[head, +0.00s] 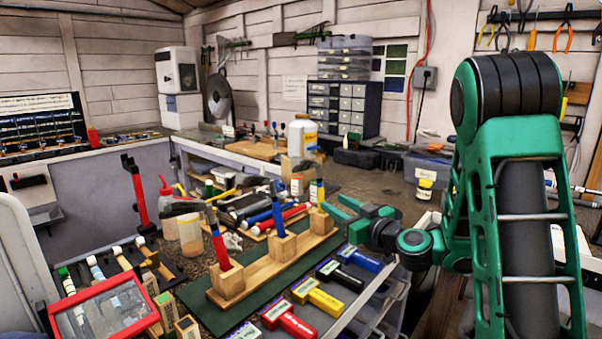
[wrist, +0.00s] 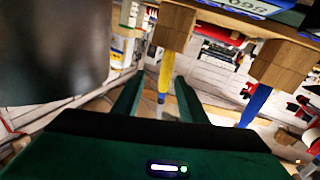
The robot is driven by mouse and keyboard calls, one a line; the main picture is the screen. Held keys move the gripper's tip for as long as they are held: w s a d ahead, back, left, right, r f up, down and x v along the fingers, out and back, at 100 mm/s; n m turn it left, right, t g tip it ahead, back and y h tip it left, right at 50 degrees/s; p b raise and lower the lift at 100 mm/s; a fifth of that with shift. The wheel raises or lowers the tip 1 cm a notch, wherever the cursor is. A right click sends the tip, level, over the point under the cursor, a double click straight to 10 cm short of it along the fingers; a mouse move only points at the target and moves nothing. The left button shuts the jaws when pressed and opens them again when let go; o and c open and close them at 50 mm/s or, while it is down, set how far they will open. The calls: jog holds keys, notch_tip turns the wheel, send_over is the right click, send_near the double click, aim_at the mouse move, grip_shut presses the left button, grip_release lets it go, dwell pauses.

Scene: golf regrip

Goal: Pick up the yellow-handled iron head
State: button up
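A yellow upright handle with a blue upper end (head: 320,192) stands in the right wooden block of a wooden rack (head: 258,283). It also shows in the wrist view (wrist: 165,72), where the picture looks upside down and it hangs from its block. My gripper (head: 336,207) is open just right of this block. In the wrist view the handle appears in line with the gap between my two green fingers (wrist: 158,88); I cannot tell whether they touch it. A head on the yellow handle is not clearly visible.
A blue handle (head: 278,217) and a red handle (head: 219,247) stand in the rack's other blocks. Tools and a white bottle (head: 301,140) crowd the bench behind.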

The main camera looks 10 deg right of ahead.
aim_at(323, 198)
jog(key=w+a, duration=0.2)
jog(key=w, duration=0.1)
jog(key=w+a, duration=0.1)
jog(key=shift+w+r, duration=0.1)
jog(key=shift+w, duration=0.15)
jog(key=x, duration=0.5)
jog(key=shift+w+r, duration=0.1)
jog(key=shift+r, duration=0.3)
grip_shut()
